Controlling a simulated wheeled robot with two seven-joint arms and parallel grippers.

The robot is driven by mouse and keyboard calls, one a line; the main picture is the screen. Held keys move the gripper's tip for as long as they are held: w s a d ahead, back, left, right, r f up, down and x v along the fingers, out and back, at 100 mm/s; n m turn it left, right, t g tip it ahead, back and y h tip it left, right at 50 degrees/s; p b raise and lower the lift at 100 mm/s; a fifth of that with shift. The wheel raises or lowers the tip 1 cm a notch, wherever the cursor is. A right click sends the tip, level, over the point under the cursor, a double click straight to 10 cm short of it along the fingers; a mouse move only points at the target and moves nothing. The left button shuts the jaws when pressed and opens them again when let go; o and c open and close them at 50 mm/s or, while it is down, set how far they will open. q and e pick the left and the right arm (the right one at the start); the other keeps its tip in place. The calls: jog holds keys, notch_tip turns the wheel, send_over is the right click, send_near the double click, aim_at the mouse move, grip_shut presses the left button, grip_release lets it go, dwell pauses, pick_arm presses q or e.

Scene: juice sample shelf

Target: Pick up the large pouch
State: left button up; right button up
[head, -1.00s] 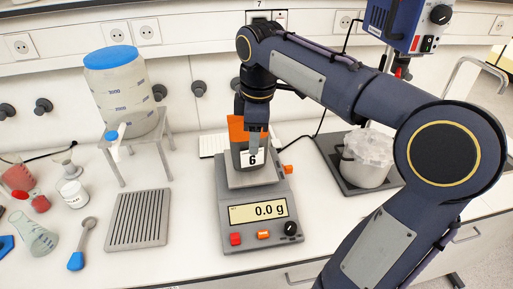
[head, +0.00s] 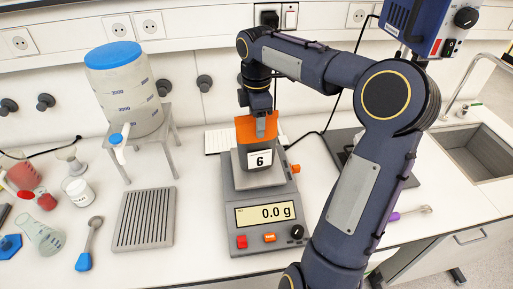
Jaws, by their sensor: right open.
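A dark grey pouch (head: 262,178) with an orange upper part and a white label reading "6" stands upright on the pan of the grey scale (head: 228,205). The scale's display reads 0.0 g. My right gripper (head: 260,132) points down at the pouch's orange top, its near finger in front of the orange part. It is open; the far finger is hidden, and I cannot tell whether it touches the pouch. My left gripper is not in view.
A ribbed grey rack (head: 145,218) lies left of the scale. A blue-capped carboy (head: 125,95) stands on a grey stand behind it. Glassware and a blue-handled spoon (head: 84,262) are at the left. A sink (head: 480,155) is at the far right.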

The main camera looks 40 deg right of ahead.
jog(key=shift+f, duration=0.35)
dwell(0.5)
grip_shut()
dwell(0.3)
dwell(1.1)
